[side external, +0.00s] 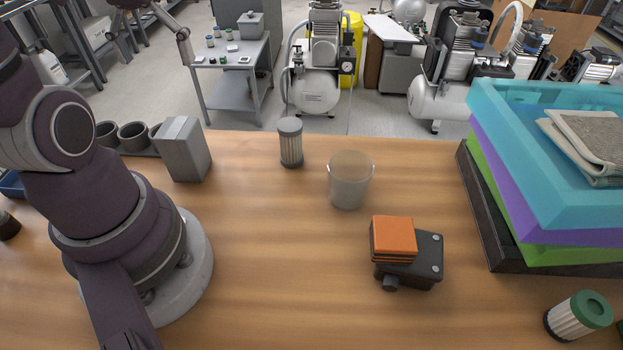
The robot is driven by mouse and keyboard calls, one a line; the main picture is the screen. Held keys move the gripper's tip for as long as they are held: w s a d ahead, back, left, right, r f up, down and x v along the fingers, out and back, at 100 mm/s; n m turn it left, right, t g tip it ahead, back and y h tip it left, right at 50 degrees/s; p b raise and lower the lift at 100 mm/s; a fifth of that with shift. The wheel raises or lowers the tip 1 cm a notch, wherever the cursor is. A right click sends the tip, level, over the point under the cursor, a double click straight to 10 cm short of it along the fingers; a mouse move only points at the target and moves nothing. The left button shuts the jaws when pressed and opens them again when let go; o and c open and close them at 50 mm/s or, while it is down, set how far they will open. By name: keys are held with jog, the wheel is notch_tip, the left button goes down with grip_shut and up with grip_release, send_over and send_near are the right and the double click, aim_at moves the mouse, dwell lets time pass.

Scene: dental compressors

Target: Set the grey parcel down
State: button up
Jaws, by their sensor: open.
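The grey parcel (186,150) is a plain upright grey box. It stands on the wooden table (270,220) near its back edge, to the right of a row of dark round holders. My gripper (155,50) shows in part at the top left, with its fingers spread and nothing seen between them. In the picture it is above the parcel and apart from it.
A ribbed grey-capped cylinder (290,145), a translucent cup (350,182) and an orange block (394,236) on a black device (425,262) stand on the table. Stacked coloured trays (500,150) and a green-capped filter (578,316) are at right. The front middle is clear.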

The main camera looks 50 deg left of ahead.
jog(key=w+d+r+m+t, duration=0.1)
jog(key=d+m+t, duration=0.4)
jog(key=d, duration=0.8)
jog(key=w+m, duration=0.1)
jog(key=m, duration=0.2)
jog(key=shift+w+d, duration=0.2)
jog(key=shift+w, duration=0.15)
